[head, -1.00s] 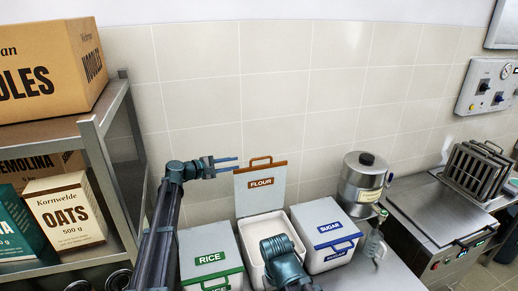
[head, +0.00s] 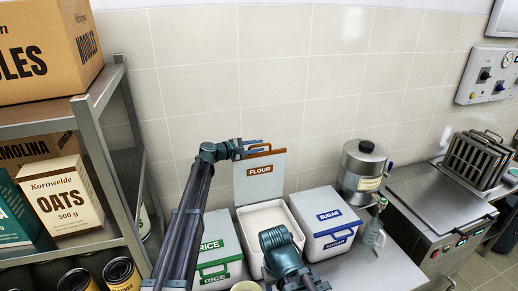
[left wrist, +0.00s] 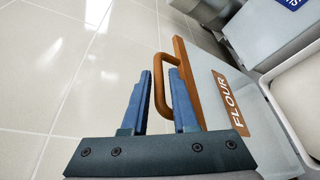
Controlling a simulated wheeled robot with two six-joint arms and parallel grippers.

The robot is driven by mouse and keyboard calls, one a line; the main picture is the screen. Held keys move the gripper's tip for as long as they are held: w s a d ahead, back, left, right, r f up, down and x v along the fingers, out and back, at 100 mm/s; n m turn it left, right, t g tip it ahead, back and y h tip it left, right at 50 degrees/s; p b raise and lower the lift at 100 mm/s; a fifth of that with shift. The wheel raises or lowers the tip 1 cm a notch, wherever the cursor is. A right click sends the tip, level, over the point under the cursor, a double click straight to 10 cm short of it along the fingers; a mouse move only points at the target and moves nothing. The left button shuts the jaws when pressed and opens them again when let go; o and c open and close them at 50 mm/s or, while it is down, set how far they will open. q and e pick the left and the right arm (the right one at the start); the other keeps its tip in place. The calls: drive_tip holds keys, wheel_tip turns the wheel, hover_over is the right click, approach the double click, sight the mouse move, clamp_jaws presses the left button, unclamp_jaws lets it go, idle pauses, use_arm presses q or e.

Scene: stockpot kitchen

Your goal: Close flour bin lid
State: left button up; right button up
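The flour bin (head: 243,217) stands between the rice and sugar bins, open, with pale contents showing. Its lid (head: 261,185), labelled FLOUR, stands upright at the back, with a brown handle (head: 271,152) on its top edge. In the left wrist view, the lid (left wrist: 222,75) is at the right and the handle (left wrist: 158,63) lies at the fingers. My left gripper (head: 252,149) is open at the handle. Its two fingers (left wrist: 160,100) are apart, with part of the handle between them; contact is unclear. My right gripper (head: 308,284) is low in front of the flour bin, its fingertips cut off.
The rice bin (head: 213,234) is left of the flour bin and the sugar bin (head: 325,210) right, both closed. A metal canister (head: 361,165) stands beyond the sugar bin. A shelf with boxes (head: 62,197) is at the left. The tiled wall (head: 270,60) is close behind the lid.

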use_arm(q)
drive_tip(key=shift+w+d+f, duration=0.1)
drive_tip(key=shift+w+d, duration=0.2)
drive_tip(key=shift+d, duration=0.05)
clamp_jaws()
idle(1.3)
